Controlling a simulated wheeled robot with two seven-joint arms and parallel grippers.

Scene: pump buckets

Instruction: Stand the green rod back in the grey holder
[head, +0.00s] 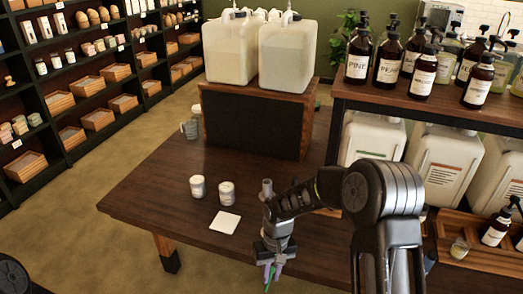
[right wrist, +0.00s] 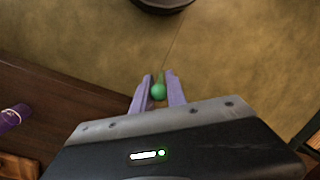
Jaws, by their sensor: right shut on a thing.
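My right gripper (head: 271,272) has purple fingers and hangs low in the head view, beyond the front edge of the dark wooden table. It is shut on the green rod (head: 267,280), of which only a thin piece shows there. In the right wrist view, the rod's rounded green end (right wrist: 158,92) sits between the two purple fingers (right wrist: 159,90), over the floor. A small grey upright cylinder (head: 266,186) shows just behind my right arm; I cannot tell whether it is the grey holder. My left gripper is not in view.
The table (head: 150,200) bears two small jars (head: 212,188), a white square (head: 225,222) and a crate (head: 255,120) under two large jugs. A rack of pump bottles (head: 420,95) stands at right, with a wooden tray (head: 470,258) below. The table's left front is clear.

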